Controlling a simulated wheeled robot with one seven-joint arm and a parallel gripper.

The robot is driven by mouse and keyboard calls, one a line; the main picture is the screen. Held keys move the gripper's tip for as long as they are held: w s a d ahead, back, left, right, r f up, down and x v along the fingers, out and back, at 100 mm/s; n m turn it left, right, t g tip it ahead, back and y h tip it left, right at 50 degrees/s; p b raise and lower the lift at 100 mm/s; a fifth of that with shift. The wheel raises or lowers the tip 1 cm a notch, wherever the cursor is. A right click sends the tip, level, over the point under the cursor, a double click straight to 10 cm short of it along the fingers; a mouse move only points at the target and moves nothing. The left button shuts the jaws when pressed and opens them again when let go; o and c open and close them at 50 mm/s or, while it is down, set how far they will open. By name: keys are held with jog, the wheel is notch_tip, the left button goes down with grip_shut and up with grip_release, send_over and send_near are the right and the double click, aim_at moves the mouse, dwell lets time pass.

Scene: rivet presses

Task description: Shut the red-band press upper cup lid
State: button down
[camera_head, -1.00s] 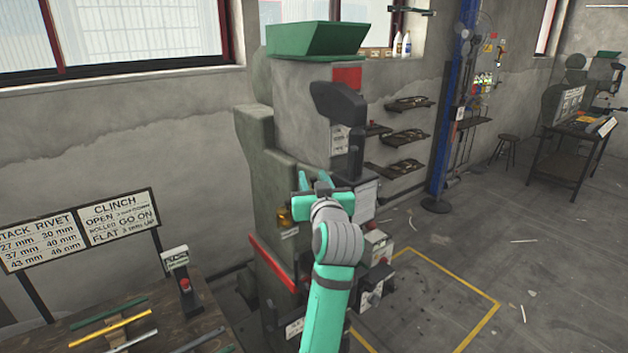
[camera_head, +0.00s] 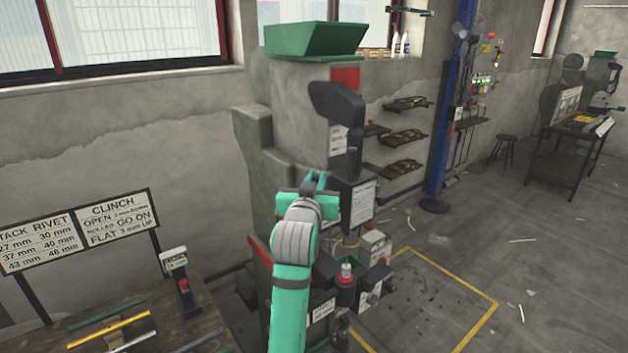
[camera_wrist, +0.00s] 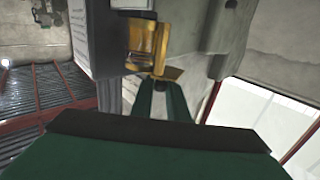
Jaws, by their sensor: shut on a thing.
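The press (camera_head: 300,105) with a red patch stands in the middle of the head view. In the wrist view a brass cup (camera_wrist: 147,42) sits on its side, and a brass flap, seemingly its lid (camera_wrist: 172,73), sticks out at the fingertips. My gripper (camera_wrist: 161,84) is shut on this flap; the exact grip is partly hidden by the fingers. In the head view my gripper (camera_head: 315,180) is at the press front, and my wrist hides the cup there.
A green hopper (camera_head: 315,40) tops the press, and a dark arm (camera_head: 338,103) juts from its front. A panel box (camera_head: 357,200) is close right of my gripper. A bench (camera_head: 130,325) with rods stands at lower left. Floor at right is mostly clear.

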jog(key=shift+d+m+g+h, duration=0.25)
jog(key=shift+m+g+h, duration=0.25)
jog(key=shift+m+h, duration=0.8)
jog(key=shift+d+h, duration=0.1)
jog(key=shift+h, duration=0.4)
jog(key=c, duration=1.7)
grip_release()
jog(key=shift+c, duration=0.2)
jog(key=shift+d, duration=0.1)
jog(key=shift+s+r+n+y, duration=0.1)
jog(key=shift+n+y, duration=0.2)
